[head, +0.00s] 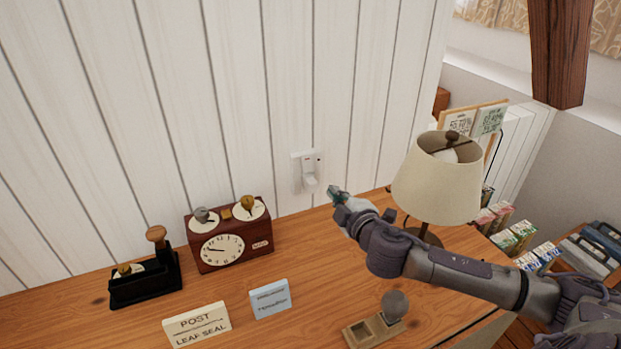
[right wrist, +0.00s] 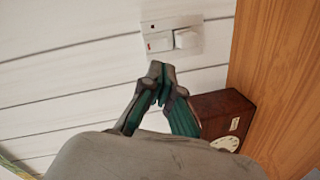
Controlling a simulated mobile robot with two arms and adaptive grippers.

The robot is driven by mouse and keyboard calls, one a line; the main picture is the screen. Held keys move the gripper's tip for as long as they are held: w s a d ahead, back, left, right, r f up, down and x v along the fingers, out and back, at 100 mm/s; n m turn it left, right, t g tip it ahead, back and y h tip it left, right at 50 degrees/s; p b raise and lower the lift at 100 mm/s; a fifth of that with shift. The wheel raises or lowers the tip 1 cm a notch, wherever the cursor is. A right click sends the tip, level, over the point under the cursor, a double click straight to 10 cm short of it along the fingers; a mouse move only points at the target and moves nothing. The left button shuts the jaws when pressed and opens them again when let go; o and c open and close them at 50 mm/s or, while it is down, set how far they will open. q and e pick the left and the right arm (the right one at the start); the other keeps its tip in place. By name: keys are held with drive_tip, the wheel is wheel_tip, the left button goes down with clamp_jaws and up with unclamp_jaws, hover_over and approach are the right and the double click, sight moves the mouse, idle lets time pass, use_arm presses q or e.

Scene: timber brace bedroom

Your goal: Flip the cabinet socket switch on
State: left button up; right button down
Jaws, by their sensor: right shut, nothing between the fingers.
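The white cabinet socket (head: 296,172) is fixed on the white plank wall just above the wooden top. A white plug or block (head: 309,181) sticks out of its lower part. In the right wrist view the socket (right wrist: 171,24) is close ahead, with a switch (right wrist: 158,43) showing a red mark, beside the white block (right wrist: 187,38). My right gripper (head: 335,194) is shut and empty, right of and slightly below the socket in the head view. In the right wrist view its closed fingertips (right wrist: 161,72) are near the socket; contact cannot be told. My left gripper is not in view.
A table lamp (head: 437,189) stands beside my right forearm. A dark red clock box (head: 232,243) stands left of the socket, a black stamp stand (head: 147,282) further left. Small signs (head: 196,325) and a wooden holder with a grey knob (head: 374,330) are in front.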

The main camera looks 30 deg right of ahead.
sight(308, 170)
drive_tip(key=n, duration=0.3)
drive_tip(key=f+n, duration=0.1)
drive_tip(key=n, duration=0.1)
drive_tip(key=shift+s+a+f+y, duration=0.1)
drive_tip(key=shift+s+y, duration=0.2)
drive_tip(key=shift+s, duration=0.05)
drive_tip(key=w, duration=0.4)
drive_tip(key=w+f+p, duration=0.1)
drive_tip(key=w, duration=0.8)
drive_tip(key=shift+w+d+f+p, duration=0.3)
drive_tip(key=shift+w+d+p, duration=0.05)
drive_tip(key=shift+d+p, duration=0.05)
drive_tip(key=shift+w, duration=0.1)
